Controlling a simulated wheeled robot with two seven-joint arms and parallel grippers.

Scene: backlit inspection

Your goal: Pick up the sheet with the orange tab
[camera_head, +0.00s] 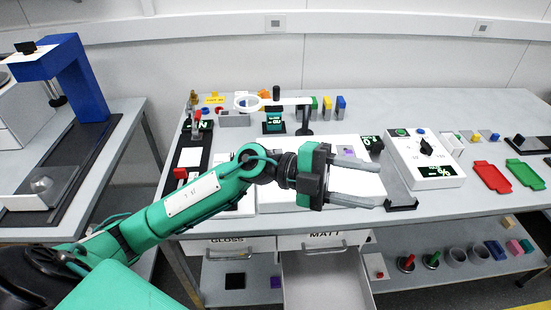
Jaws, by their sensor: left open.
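My left gripper (376,184) reaches in from the left over a bright white panel (275,202) on the bench. Its two grey fingers are apart and nothing shows between them. A small purple patch (348,153) lies on the panel just behind the fingers. I cannot make out a sheet with an orange tab; my arm and gripper cover part of the panel. The drawer marked MATT (325,285) below the bench front is pulled open, and its visible inside looks empty. The drawer marked GLOSS (228,246) beside it looks shut. My right gripper is not in view.
A white control box with a black knob (425,160) stands right of the panel. Red (492,177) and green (525,174) trays lie farther right. A blue-armed stand (85,85) is on the left table.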

